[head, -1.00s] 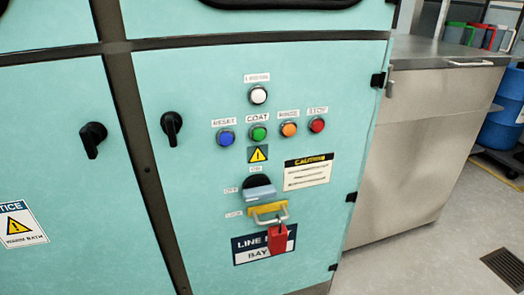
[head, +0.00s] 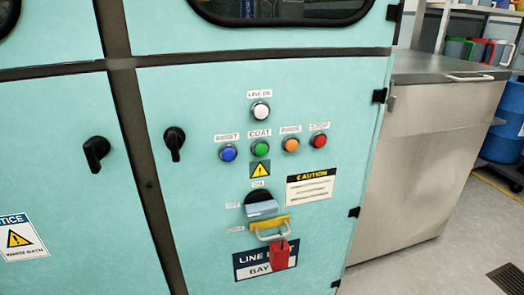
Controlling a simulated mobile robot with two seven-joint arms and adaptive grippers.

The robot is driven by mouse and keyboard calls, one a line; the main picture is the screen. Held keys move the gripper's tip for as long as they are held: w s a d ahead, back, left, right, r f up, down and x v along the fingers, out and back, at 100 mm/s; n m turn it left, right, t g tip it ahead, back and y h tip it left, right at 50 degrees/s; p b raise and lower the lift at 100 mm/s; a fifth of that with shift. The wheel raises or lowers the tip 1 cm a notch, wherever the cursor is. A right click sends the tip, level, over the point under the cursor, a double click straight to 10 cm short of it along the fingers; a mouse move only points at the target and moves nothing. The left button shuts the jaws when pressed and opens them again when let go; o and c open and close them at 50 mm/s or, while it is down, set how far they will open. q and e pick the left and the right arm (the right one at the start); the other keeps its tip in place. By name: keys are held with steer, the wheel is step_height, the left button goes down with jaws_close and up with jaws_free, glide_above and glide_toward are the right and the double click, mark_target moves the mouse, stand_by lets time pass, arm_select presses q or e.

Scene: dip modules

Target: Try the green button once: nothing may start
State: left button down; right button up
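The green button (head: 260,148) sits on the teal cabinet door (head: 330,90) under a label reading COAT. It is in a row with a blue button (head: 228,153), an orange button (head: 291,144) and a red button (head: 319,141). A white lamp or button (head: 260,111) labelled LINE ON is above the row and looks unlit. Below is a switch with a grey-blue handle (head: 262,208). A yellow hasp plate (head: 270,225) is under it, with a pale shackle and a red padlock or tag (head: 280,256) hanging there. Neither gripper shows.
Two black door handles (head: 96,153) and (head: 174,143) stick out at the left. A caution sign (head: 310,188) is right of the switch. A steel counter (head: 425,150) stands at the right, with a blue drum (head: 507,120) behind it.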

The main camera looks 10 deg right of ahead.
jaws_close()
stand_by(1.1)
